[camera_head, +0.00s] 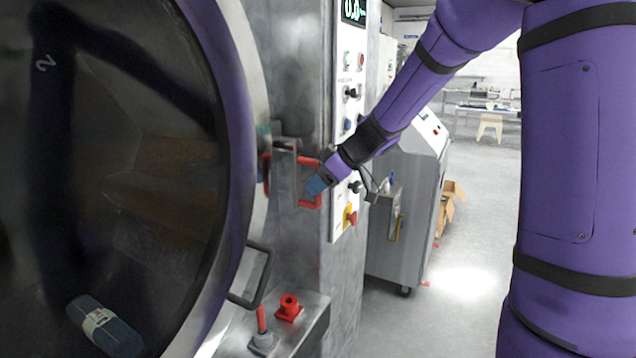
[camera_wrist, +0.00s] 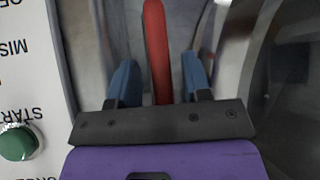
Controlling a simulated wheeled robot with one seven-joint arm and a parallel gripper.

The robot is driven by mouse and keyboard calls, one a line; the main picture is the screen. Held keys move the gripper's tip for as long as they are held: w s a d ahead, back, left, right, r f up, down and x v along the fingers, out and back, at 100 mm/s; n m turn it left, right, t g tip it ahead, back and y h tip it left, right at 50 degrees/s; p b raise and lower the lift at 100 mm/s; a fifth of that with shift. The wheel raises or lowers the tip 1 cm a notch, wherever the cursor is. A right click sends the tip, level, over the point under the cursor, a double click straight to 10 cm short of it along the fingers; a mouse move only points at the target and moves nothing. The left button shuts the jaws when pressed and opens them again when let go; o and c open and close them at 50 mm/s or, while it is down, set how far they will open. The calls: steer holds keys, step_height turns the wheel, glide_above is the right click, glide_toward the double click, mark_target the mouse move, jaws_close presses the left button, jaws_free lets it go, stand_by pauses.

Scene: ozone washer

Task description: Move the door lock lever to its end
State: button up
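The door lock lever appears as a red handle (camera_head: 309,161) on the metal column beside the round door (camera_head: 236,110). My gripper (camera_head: 316,186) is at this handle in the head view, its blue fingers partly covering it. In the wrist view, a red bar (camera_wrist: 156,40) runs between the two blue fingers of my gripper (camera_wrist: 158,72). The fingers are apart, with a visible gap on each side of the bar. The lower end of the bar is hidden behind the dark gripper body.
A control panel (camera_head: 349,120) with buttons and knobs stands just right of the handle. A black door handle (camera_head: 252,275), a red lever (camera_head: 261,319) and a red fitting (camera_head: 289,307) are below. A grey cabinet (camera_head: 412,200) stands behind at right; open floor lies beyond.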

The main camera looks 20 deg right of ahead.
steer(key=shift+r, duration=0.1)
steer(key=v, duration=1)
steer(key=shift+s+d+r, duration=0.15)
steer(key=shift+s+d, duration=0.05)
steer(key=s+a+r+m+g+h, duration=0.1)
steer(key=s+a+m, duration=0.15)
steer(key=s, duration=0.35)
steer(key=s+a+r+m+g+h, duration=0.1)
steer(key=s+a+h, duration=0.1)
steer(key=s+a, duration=0.3)
steer(key=s+d+f+m+t+h, duration=0.1)
steer(key=s+m+h, duration=0.3)
steer(key=s, duration=1.3)
steer(key=shift+d+f+m, duration=0.4)
steer(key=shift+d+m, duration=0.3)
steer(key=shift+m, duration=0.45)
